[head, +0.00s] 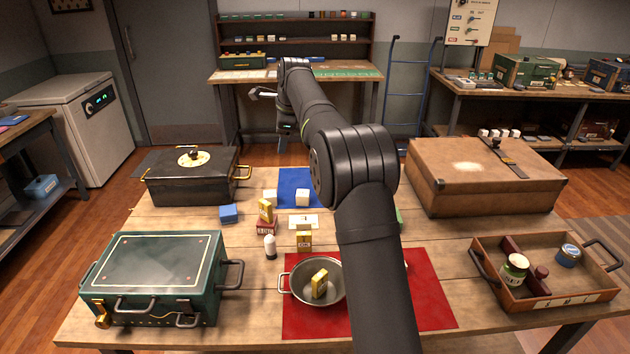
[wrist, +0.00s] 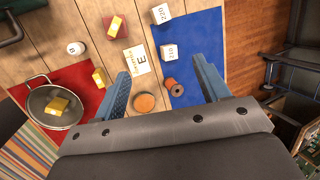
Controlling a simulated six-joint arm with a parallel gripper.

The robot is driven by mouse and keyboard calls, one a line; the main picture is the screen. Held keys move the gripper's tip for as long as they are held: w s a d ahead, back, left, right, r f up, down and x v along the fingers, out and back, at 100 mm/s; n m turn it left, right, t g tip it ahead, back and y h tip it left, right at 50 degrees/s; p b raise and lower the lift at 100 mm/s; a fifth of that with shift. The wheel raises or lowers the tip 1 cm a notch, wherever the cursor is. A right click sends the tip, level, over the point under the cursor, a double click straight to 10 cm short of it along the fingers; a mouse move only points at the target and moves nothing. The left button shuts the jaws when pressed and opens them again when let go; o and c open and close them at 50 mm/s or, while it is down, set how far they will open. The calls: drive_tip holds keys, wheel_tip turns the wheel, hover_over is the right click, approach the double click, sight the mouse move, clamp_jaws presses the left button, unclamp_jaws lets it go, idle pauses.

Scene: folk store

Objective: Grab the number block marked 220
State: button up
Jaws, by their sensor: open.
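The white block marked 220 (wrist: 161,13) lies at the top of the wrist view, at the edge of the blue mat. It appears to be the left white block (head: 270,197) in the head view. A second white block (wrist: 168,52), whose marking is hard to read, sits on the blue mat (wrist: 205,40); the head view shows it too (head: 302,198). My gripper (wrist: 162,66) is open and empty, its blue fingers spread wide above the table. The block marked 220 is beyond the fingertips, not between them.
A reddish spool (wrist: 172,87) and an orange disc (wrist: 145,103) lie below the second block. A card marked E (wrist: 137,60) is beside the mat. A pan (head: 318,281) holding a yellow block stands on the red mat (head: 430,305). Cases stand on both sides.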

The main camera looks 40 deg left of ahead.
drive_tip(key=f+n, duration=0.1)
drive_tip(key=n, duration=0.4)
drive_tip(key=m+t, duration=0.2)
drive_tip(key=m, duration=2)
approach(271, 201)
drive_tip(key=shift+h, duration=0.5)
drive_tip(key=x, duration=0.4)
drive_tip(key=shift+a+f, duration=0.15)
drive_tip(key=shift+a, duration=0.15)
drive_tip(key=shift+x, duration=2.5)
drive_tip(key=shift+a, duration=0.2)
